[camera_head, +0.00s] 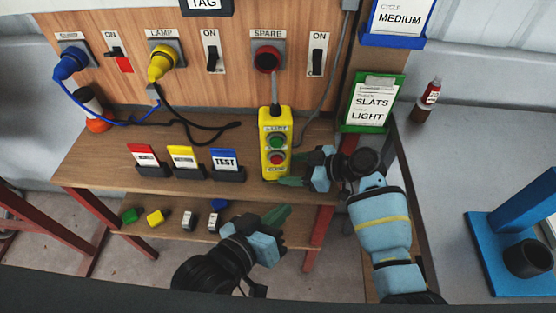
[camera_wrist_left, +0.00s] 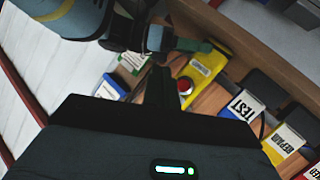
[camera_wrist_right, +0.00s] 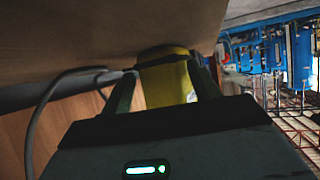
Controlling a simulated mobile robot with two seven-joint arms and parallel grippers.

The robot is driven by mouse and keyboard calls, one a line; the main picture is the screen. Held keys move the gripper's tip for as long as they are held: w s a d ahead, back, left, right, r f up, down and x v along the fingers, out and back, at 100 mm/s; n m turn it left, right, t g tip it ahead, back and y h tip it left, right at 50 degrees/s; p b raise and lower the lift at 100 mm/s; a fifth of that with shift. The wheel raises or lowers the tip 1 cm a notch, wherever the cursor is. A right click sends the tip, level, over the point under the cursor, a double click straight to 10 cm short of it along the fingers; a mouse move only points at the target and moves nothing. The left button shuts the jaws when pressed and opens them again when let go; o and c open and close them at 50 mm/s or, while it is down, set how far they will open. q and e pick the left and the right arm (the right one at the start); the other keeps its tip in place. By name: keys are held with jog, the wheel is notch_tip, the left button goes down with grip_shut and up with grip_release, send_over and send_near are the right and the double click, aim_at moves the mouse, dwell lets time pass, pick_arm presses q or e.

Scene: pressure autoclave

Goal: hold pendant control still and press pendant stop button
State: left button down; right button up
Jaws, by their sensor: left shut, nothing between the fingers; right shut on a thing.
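The yellow pendant control (camera_head: 264,150) hangs upright on a cable before the wooden panel, with a green button (camera_head: 277,141) above a red stop button (camera_head: 277,160). My right gripper (camera_head: 292,181) is shut on the pendant's lower end from the right; the right wrist view shows its fingers on both sides of the yellow body (camera_wrist_right: 168,84). My left gripper (camera_head: 284,213) is shut and empty, below the pendant and apart from it. In the left wrist view its fingertips (camera_wrist_left: 160,75) are beside the pendant (camera_wrist_left: 203,65) and its red button (camera_wrist_left: 185,87).
Red, yellow and blue labelled card holders (camera_head: 188,161) stand on the shelf left of the pendant. Several small tagged pieces (camera_head: 156,217) lie on the lower shelf. A green SLATS LIGHT holder (camera_head: 371,103) is at the right. Blue and yellow plugs with cables sit in the panel.

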pick_arm(q)
jog(key=shift+w, duration=0.1)
jog(key=w+a, duration=0.1)
jog(key=w, duration=0.7)
jog(key=shift+w+a, duration=0.2)
jog(key=shift+w, duration=0.05)
dwell(2.0)
jog(key=shift+w, duration=0.4)
jog(key=shift+w+a, duration=0.15)
jog(key=shift+w, duration=0.45)
dwell(0.8)
jog(key=shift+s, duration=1.05)
jog(key=shift+s+d, duration=0.2)
jog(key=shift+s, duration=0.6)
jog(key=shift+s+d, duration=0.15)
jog(key=shift+s, duration=0.7)
jog(key=shift+s+d, duration=0.2)
jog(key=shift+s, duration=0.6)
